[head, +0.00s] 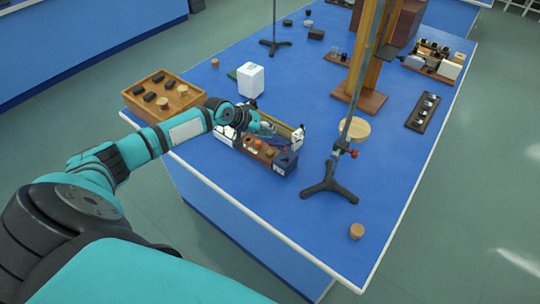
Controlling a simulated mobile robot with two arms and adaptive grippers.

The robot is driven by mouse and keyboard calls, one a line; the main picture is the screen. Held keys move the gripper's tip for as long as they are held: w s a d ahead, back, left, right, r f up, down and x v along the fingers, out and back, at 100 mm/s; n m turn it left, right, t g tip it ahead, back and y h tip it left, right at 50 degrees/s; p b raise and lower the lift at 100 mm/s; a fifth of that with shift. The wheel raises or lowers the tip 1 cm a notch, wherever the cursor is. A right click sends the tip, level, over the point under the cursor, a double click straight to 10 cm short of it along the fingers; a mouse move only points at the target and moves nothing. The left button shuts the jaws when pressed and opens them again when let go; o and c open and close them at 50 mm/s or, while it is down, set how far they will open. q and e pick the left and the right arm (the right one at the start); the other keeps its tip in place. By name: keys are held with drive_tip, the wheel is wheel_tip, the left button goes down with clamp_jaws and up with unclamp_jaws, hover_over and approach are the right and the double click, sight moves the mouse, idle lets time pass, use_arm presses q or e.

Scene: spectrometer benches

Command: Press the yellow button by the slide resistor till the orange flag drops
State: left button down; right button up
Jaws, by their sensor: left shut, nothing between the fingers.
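A long wooden apparatus (250,149), which looks like the slide resistor, sits near the front left edge of the blue bench. It has small round parts on its front strip, one of them orange (270,152). A dark blue piece (287,159) stands at its right end. My left gripper (266,128) is shut and empty, over the apparatus. The gripper and wrist hide part of it. I cannot make out the yellow button or the orange flag for certain. My right gripper is not in view.
A wooden tray (136,104) with black and tan pieces and a white block (251,80) stand left and behind. A black tripod stand (331,184) with a tall rod is close on the right. A small wooden cylinder (357,231) is near the front corner. Bench space around it is clear.

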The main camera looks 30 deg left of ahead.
use_arm(q)
drive_tip(key=b, duration=0.3)
hover_over(269, 150)
wheel_tip(269, 150, down, 4)
drive_tip(key=shift+s+f, duration=0.1)
drive_tip(key=shift+f, duration=0.15)
drive_tip(key=shift+f+b, duration=0.5)
drive_tip(key=shift+f, duration=0.2)
idle(0.4)
drive_tip(key=shift+f, duration=0.4)
drive_tip(key=shift+f+b, duration=0.45)
drive_tip(key=shift+b, duration=0.15)
idle(0.4)
drive_tip(key=shift+r, duration=0.1)
drive_tip(key=shift+r+p, duration=0.8)
drive_tip(key=shift+p, duration=0.1)
